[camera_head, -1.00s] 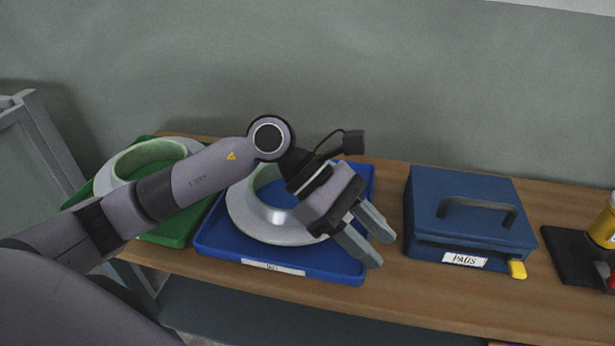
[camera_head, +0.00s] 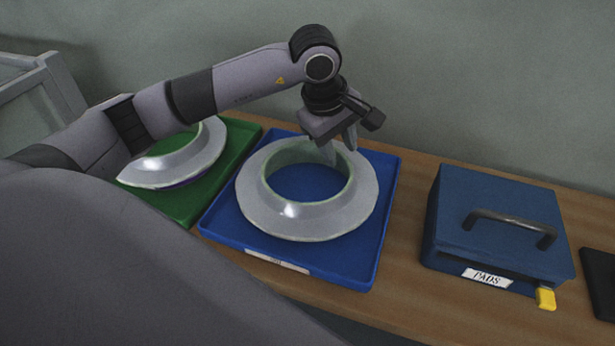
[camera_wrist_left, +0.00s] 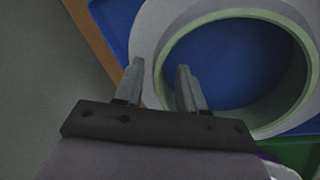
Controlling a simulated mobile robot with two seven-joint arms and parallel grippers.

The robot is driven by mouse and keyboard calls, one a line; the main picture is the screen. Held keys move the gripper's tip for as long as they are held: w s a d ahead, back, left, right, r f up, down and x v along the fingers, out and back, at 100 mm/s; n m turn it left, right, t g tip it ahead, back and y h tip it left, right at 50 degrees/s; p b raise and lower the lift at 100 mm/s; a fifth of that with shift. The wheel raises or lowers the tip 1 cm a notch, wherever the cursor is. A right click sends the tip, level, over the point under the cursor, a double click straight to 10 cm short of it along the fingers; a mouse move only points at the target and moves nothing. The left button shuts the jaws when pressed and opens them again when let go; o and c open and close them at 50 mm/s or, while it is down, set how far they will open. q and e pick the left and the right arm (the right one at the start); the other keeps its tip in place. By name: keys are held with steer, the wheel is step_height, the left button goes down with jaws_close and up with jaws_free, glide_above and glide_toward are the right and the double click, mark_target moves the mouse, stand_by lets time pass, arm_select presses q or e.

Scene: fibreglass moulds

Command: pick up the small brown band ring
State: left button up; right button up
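I see no small brown band ring in either view. A grey flanged ring mould (camera_head: 290,218) with a pale green inner wall lies on the blue tray (camera_head: 376,235); it also shows in the left wrist view (camera_wrist_left: 147,35). A similar ring mould (camera_head: 207,150) lies on the green tray (camera_head: 180,207), partly hidden by my left arm. My left gripper (camera_head: 340,155) points down at the far side of the ring on the blue tray. In the left wrist view its fingers (camera_wrist_left: 158,66) are apart and empty, one over the opening. I cannot tell whether they touch the ring.
A blue case (camera_head: 500,215) with a grey handle, a label reading "PADS" and a yellow latch stands right of the blue tray. A black mat (camera_head: 603,283) is at the right edge. The wooden bench (camera_head: 412,190) is bare between tray and case. The wall rises behind.

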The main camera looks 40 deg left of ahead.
arm_select(q)
steer(key=shift+w+f, duration=0.15)
steer(key=shift+f, duration=0.4)
jaws_close()
steer(key=shift+r, duration=0.1)
